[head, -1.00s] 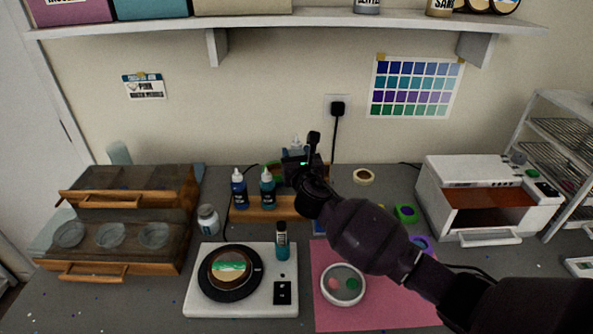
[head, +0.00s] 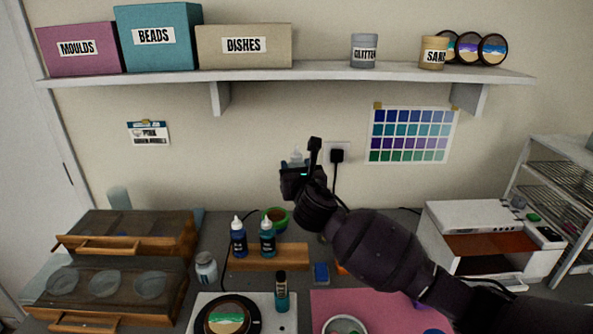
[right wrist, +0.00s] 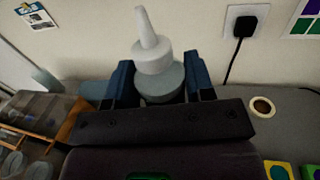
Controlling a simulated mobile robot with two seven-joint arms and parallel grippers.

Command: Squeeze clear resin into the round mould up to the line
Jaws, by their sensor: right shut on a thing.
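My right gripper (head: 296,172) is raised above the back of the bench, in front of the wall. In the right wrist view its blue fingers (right wrist: 160,85) are shut on a pale grey bottle (right wrist: 162,88) with a white nozzle. The bottle is upright and its lower part is hidden by the gripper. In the head view the bottle (head: 296,156) shows only partly behind the gripper. A round black-rimmed mould (head: 228,317) with green, white and tan bands sits on a white device (head: 286,322) at the front, cut by the lower edge. My left gripper is not in view.
Blue (head: 238,240) and teal (head: 267,240) bottles stand at a wooden rack (head: 290,258). A small dark-capped bottle (head: 281,292) stands near the white device. A pink mat (head: 385,305) holds a round dish (head: 344,326). Drawers are left, an open white oven (head: 480,228) right, a shelf (head: 300,75) above.

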